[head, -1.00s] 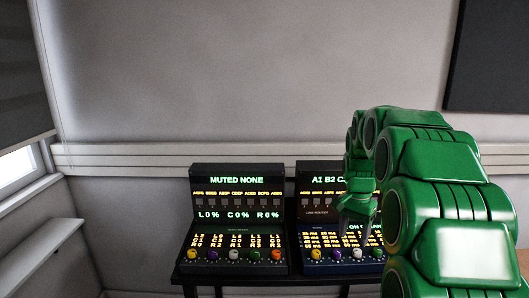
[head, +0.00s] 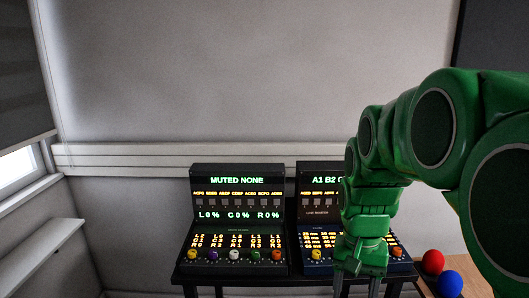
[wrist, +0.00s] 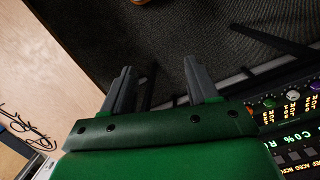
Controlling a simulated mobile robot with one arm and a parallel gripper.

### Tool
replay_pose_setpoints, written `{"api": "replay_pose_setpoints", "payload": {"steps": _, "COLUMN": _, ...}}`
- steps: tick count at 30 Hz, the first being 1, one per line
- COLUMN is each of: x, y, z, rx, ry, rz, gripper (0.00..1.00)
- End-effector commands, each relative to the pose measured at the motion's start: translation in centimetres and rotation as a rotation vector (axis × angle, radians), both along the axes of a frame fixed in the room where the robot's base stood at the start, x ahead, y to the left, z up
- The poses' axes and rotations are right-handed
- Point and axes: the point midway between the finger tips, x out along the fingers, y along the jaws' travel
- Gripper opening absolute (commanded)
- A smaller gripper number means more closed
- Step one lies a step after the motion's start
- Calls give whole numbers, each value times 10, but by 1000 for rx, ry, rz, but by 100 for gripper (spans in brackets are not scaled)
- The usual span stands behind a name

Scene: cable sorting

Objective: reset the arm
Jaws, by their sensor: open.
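My green arm comes in from the right in the head view and bends down. My gripper (head: 358,284) points downward in front of the right console (head: 318,240), low in the picture, with its tips near the bottom edge. In the wrist view my gripper (wrist: 158,88) shows two grey fingers set well apart with nothing between them. Dark floor lies beyond the fingers. My arm hides much of the right console.
The left console (head: 238,215) reads "MUTED NONE" and stands on a dark table (head: 240,279). A red ball (head: 433,262) and a blue ball (head: 450,284) sit at the lower right by a wooden surface. Dark cables (wrist: 22,124) show at left in the wrist view.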

Motion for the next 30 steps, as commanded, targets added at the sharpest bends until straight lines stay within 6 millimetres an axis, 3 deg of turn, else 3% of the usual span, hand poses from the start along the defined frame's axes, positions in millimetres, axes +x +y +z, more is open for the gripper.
{"api": "replay_pose_setpoints", "payload": {"steps": 18, "x": -149, "y": 24, "z": -22, "rx": 36, "ry": 24, "rz": 262, "gripper": 59}}
{"api": "replay_pose_setpoints", "payload": {"steps": 24, "x": -179, "y": 27, "z": -32, "rx": 44, "ry": 34, "rz": 314, "gripper": 59}}
{"api": "replay_pose_setpoints", "payload": {"steps": 30, "x": -186, "y": 27, "z": -34, "rx": 47, "ry": 34, "rz": 329, "gripper": 59}}
